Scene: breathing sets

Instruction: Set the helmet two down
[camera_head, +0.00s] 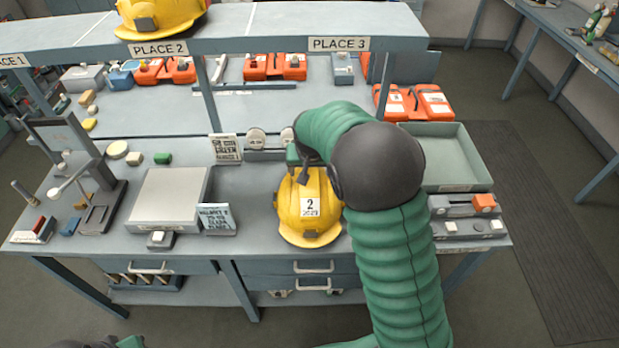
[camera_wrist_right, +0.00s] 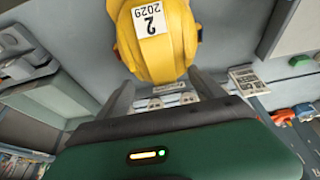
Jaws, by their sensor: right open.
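Helmet two (camera_head: 290,215) is yellow with a white label reading 2 and 2029. It appears to rest on the bench (camera_head: 255,215) near its front edge, but its underside is hidden. My right gripper (camera_head: 302,178) is at the helmet's far side, partly hidden by my arm. In the right wrist view, the gripper (camera_wrist_right: 163,88) has its two fingers spread, with the helmet (camera_wrist_right: 178,50) just past the tips. I cannot tell whether a fingertip touches it. A small part of my left arm shows at the bottom edge; its jaws are unclear.
The raised shelf (camera_head: 260,20) carries PLACE 1, 2 and 3 labels. Another yellow helmet (camera_head: 165,15) stands above PLACE 2; the shelf above PLACE 3 looks bare. A grey box (camera_head: 168,190) and small signs stand left of helmet two. An empty tray (camera_head: 440,150) is at right.

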